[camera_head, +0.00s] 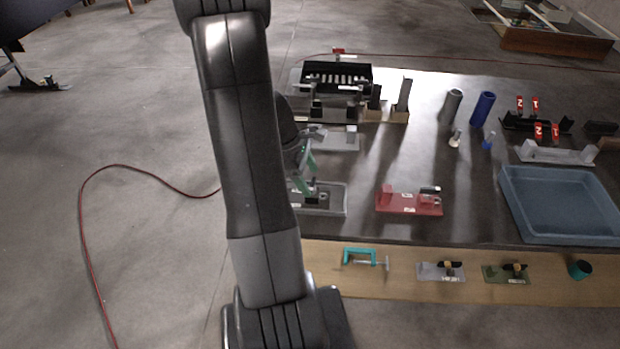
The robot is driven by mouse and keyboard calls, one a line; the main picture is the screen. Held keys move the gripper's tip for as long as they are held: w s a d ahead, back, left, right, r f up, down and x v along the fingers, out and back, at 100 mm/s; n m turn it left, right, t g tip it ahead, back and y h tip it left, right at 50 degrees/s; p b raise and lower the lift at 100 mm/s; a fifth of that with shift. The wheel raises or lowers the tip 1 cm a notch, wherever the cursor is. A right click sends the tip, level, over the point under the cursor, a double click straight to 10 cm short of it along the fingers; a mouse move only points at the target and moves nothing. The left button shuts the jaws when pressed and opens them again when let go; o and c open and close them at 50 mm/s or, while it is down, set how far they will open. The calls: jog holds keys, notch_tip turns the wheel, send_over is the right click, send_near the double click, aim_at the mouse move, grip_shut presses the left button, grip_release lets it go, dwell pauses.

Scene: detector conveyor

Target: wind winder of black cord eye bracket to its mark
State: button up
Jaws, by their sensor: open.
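My gripper (308,162) reaches down from behind my arm at the left of the table, partly hidden by the arm. Its greenish fingers are open, just above a grey plate (334,207) with small black fittings (316,194). I cannot tell whether the fingers touch these fittings. This may be the black cord eye bracket, but its winder and mark are too small to make out, and the plate's left side is hidden by my arm.
A red fixture (408,203) stands to the right. A blue tray (560,215) lies at the far right. Behind are another grey plate (345,139) and a black rack (337,72). A teal clamp (358,256) and two small brackets (441,272) (505,274) lie on the front wooden strip.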

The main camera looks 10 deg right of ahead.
jog(key=shift+x, duration=0.75)
jog(key=c, duration=1)
jog(key=shift+m, duration=0.3)
jog(key=m+g, duration=0.1)
jog(key=m, duration=0.1)
jog(key=shift+w+d+m+y, duration=0.1)
jog(key=shift+m+y, duration=0.2)
jog(key=shift+m, duration=0.1)
jog(key=m+g+y, duration=0.1)
jog(key=m, duration=0.2)
jog(key=shift+m, duration=0.4)
jog(key=m+y, duration=0.1)
jog(key=m, duration=0.2)
jog(key=m+y, duration=0.1)
jog(key=m, duration=0.2)
jog(key=shift+d+g, duration=0.2)
jog(key=shift+g, duration=0.1)
jog(key=shift+m+y+b, duration=0.3)
jog(key=shift+m, duration=0.1)
